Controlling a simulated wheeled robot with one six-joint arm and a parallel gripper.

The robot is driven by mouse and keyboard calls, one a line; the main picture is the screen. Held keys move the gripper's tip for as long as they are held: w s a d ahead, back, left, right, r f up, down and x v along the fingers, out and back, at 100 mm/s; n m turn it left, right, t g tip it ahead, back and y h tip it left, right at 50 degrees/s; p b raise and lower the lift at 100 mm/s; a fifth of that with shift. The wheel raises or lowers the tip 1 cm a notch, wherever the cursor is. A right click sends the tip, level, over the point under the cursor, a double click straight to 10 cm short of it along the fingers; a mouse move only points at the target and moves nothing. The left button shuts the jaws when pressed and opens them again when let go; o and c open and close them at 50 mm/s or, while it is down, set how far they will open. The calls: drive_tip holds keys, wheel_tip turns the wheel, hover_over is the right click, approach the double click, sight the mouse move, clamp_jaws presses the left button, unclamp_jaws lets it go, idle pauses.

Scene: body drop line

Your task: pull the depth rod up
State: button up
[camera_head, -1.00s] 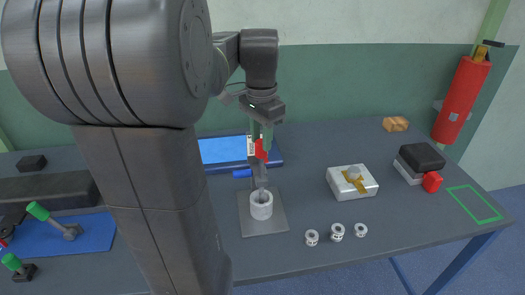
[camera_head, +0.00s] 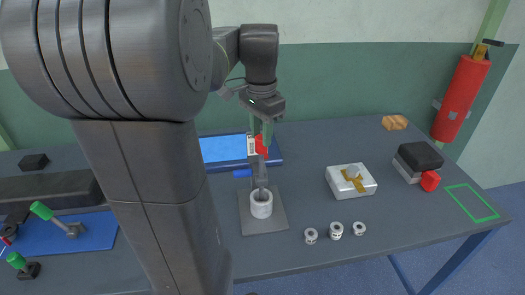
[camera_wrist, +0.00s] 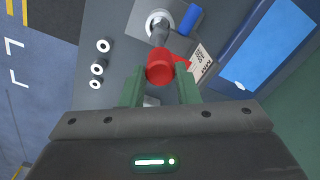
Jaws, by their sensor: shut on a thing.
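The depth rod (camera_head: 261,172) is a grey shaft with a red top. It stands upright with its lower end in the white ring-shaped socket (camera_head: 261,209) on a grey square plate (camera_head: 249,224). My gripper (camera_head: 262,140) is shut on the red top, which also shows between the green fingers in the wrist view (camera_wrist: 160,70). The rod's lowest part is hidden inside the socket. I cannot tell how deep it sits.
A red extinguisher (camera_head: 461,95) hangs at the far right.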

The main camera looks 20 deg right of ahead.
drive_tip(key=shift+r+p, duration=0.3)
drive_tip(key=shift+r, duration=0.05)
idle(0.3)
drive_tip(key=o, duration=0.8)
wheel_tip(320, 180, up, 5)
drive_tip(key=p, duration=0.4)
drive_tip(key=shift+r, duration=1)
drive_tip(key=shift+f+b, duration=2.1)
drive_tip(key=shift+f, duration=1.45)
